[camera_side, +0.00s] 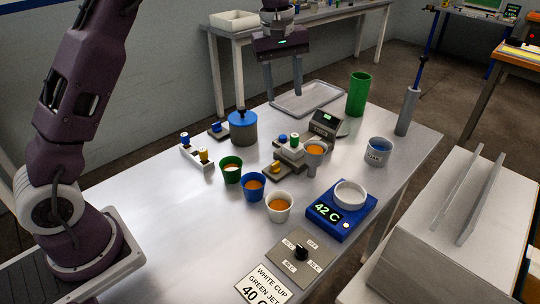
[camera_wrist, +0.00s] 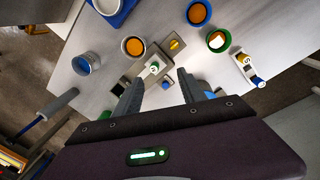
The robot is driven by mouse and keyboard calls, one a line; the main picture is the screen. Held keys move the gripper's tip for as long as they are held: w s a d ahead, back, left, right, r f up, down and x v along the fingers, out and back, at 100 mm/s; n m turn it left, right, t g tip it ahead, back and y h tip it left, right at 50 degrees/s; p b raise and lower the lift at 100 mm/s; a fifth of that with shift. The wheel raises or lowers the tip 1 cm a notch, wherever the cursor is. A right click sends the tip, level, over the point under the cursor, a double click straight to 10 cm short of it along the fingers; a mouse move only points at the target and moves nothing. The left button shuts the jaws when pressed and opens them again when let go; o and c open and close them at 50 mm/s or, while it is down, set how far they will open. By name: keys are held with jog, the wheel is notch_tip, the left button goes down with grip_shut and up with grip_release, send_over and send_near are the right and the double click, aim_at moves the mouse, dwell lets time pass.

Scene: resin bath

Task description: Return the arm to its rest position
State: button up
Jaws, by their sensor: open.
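My gripper (camera_side: 285,92) hangs above the far part of the metal table (camera_side: 135,190), in front of the back wall and over the area near the grey tray. Its two fingers point down and are spread apart with nothing between them. In the wrist view the fingers of my gripper (camera_wrist: 160,80) are also apart and empty.
Below stand a grey tray (camera_side: 325,96), a blue-lidded pot (camera_side: 243,134), a tall green cylinder (camera_side: 358,94) and a grey holder with a rod (camera_side: 407,112). Green (camera_side: 231,175), blue (camera_side: 253,192) and white (camera_side: 279,212) cups hold orange liquid.

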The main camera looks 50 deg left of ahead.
jog(key=s+d+r+m+t, duration=0.2)
jog(key=s+r+m, duration=0.2)
jog(key=s+r, duration=0.6)
jog(key=s+d+f+m+t, duration=0.1)
jog(key=s+f+m, duration=0.2)
jog(key=s, duration=0.9)
jog(key=s+d+f+m+t, duration=0.1)
jog(key=s+f+m, duration=0.2)
jog(key=s, duration=0.9)
jog(key=shift+f+m+y, duration=0.15)
jog(key=shift+m+y, duration=0.15)
jog(key=shift+m, duration=0.5)
jog(key=shift+w+d, duration=0.1)
jog(key=shift+d, duration=0.05)
